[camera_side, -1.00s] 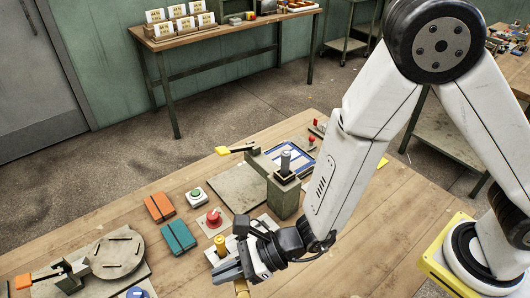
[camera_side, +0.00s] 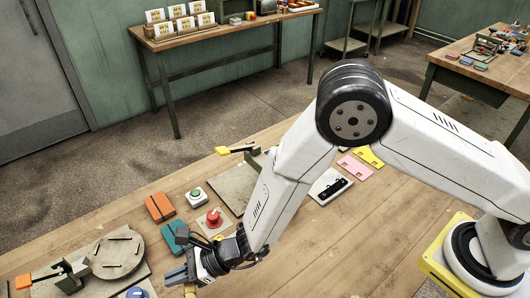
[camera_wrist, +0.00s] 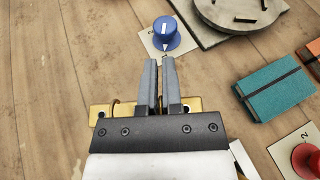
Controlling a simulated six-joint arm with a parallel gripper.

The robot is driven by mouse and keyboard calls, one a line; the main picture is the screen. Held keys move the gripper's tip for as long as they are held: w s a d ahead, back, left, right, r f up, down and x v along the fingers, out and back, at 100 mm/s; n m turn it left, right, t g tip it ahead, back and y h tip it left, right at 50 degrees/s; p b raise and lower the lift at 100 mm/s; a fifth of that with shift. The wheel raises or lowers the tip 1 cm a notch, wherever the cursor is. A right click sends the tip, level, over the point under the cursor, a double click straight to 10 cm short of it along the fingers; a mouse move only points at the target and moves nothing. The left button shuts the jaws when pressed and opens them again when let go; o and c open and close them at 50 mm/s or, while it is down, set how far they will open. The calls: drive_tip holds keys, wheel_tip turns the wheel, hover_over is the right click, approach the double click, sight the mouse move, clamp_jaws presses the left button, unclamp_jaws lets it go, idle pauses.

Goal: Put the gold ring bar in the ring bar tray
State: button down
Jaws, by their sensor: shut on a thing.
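The gold ring bar (camera_wrist: 101,115) is gripped crosswise by my gripper (camera_wrist: 160,75). Its two ends stick out on either side of the fingers in the wrist view, and the fingers and gripper body hide its middle. A thin ring-like loop shows on its left part. In the side view my gripper (camera_side: 177,277) is low at the front of the bench, with a small gold part of the bar (camera_side: 190,291) below it. I cannot pick out the ring bar tray in either view.
A blue knob (camera_wrist: 166,33) and a round slotted plate (camera_side: 116,254) lie beyond the fingers. A black part on a white plate (camera_side: 329,186) lies farther right.

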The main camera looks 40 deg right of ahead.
sight(175, 291)
drive_tip(key=shift+w+a+f, duration=0.3)
drive_tip(key=shift+w+f, duration=0.05)
drive_tip(key=shift+f, duration=0.2)
drive_tip(key=shift+w+a+f, duration=0.3)
drive_tip(key=shift+f, duration=0.2)
drive_tip(key=shift+f, duration=0.1)
drive_tip(key=shift+w+a+f, duration=0.1)
drive_tip(key=shift+w+f, duration=0.05)
drive_tip(key=shift+f, duration=1.6)
drive_tip(key=shift+f, duration=0.15)
drive_tip(key=c, duration=0.8)
unclamp_jaws()
drive_tip(key=shift+r, duration=0.2)
drive_tip(key=shift+v, duration=5.95)
